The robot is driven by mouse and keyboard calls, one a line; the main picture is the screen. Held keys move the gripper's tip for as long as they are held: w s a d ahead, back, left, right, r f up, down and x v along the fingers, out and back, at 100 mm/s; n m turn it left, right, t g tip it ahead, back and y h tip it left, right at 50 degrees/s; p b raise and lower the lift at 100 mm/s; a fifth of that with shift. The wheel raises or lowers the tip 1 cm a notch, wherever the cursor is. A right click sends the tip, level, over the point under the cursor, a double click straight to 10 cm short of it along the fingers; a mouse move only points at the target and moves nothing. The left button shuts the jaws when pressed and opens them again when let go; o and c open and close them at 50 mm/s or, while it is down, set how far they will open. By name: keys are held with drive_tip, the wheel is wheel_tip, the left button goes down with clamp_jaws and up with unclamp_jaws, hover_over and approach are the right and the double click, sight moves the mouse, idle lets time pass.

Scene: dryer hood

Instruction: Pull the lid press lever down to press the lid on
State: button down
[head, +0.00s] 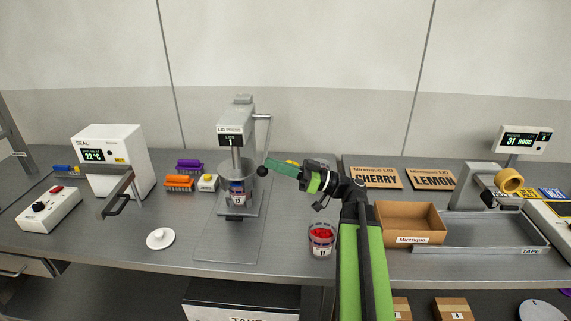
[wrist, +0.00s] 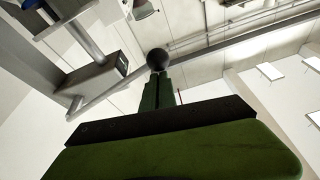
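The lid press (head: 236,128) is a grey stand with a small display. Its lever (head: 268,140) hangs down on the right side and ends in a black ball knob (head: 262,170). A labelled jar (head: 237,193) stands under the press's plunger (head: 236,160); the plunger is low over it, and I cannot tell whether it touches. My gripper (head: 271,169) reaches in from the right with its green fingertips at the knob. In the wrist view the knob (wrist: 158,59) sits at the tips of the fingers, which look closed together, with the lever bar running left.
An open jar with red contents (head: 321,238) stands near the front edge. A white round lid (head: 160,238) lies at left. The sealer (head: 112,155), brushes (head: 180,183) and a cardboard box (head: 410,222) flank the press.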

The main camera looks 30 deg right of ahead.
drive_tip(key=s+d+r+p, duration=0.2)
drive_tip(key=s+d, duration=0.2)
drive_tip(key=d, duration=0.4)
drive_tip(key=shift+s+p, duration=0.25)
drive_tip(key=shift+p, duration=0.1)
drive_tip(key=shift+r, duration=0.1)
idle(0.3)
